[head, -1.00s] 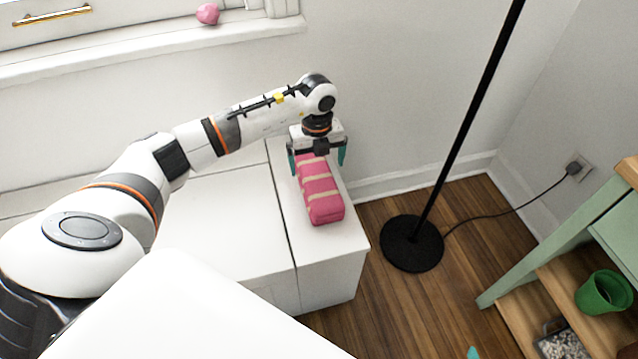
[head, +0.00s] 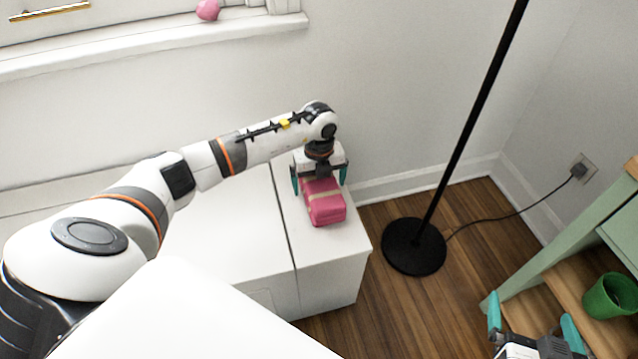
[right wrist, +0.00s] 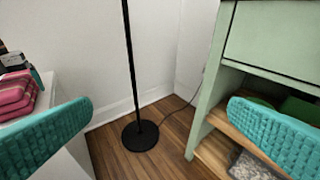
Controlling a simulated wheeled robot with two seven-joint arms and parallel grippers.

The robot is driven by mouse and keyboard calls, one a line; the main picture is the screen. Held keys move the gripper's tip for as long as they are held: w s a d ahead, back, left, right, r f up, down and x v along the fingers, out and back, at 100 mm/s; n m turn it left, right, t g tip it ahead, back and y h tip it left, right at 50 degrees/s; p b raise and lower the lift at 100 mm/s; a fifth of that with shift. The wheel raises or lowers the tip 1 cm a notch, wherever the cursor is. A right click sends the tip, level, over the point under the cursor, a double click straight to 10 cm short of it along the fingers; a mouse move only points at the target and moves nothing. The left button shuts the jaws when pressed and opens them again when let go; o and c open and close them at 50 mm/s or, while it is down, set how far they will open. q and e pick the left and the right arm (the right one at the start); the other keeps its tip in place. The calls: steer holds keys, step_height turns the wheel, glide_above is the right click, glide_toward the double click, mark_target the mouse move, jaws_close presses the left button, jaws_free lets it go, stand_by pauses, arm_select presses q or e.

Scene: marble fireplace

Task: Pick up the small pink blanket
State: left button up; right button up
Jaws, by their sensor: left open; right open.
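The small pink blanket (head: 326,208), folded with pale stripes, lies on the white cabinet top near its right end. It also shows at the left edge of the right wrist view (right wrist: 14,94). My left gripper (head: 319,184) is open above the blanket, its teal fingers on either side of it. The gripper hides the blanket's far part, and I cannot tell whether the fingers touch it. My right gripper (head: 533,328) is open and empty at the bottom right of the head view. Its teal fingers show at both sides of the right wrist view (right wrist: 160,130).
A black floor lamp (head: 413,247) stands on the wooden floor right of the white cabinet (head: 225,225). Its cord runs to a wall socket. A green shelf unit (head: 560,250) with a green pot (head: 608,297) is at the right. A window sill (head: 150,49) runs behind.

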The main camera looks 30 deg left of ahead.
arm_select(q)
steer(key=c, duration=1.1)
steer(key=shift+r, duration=0.1)
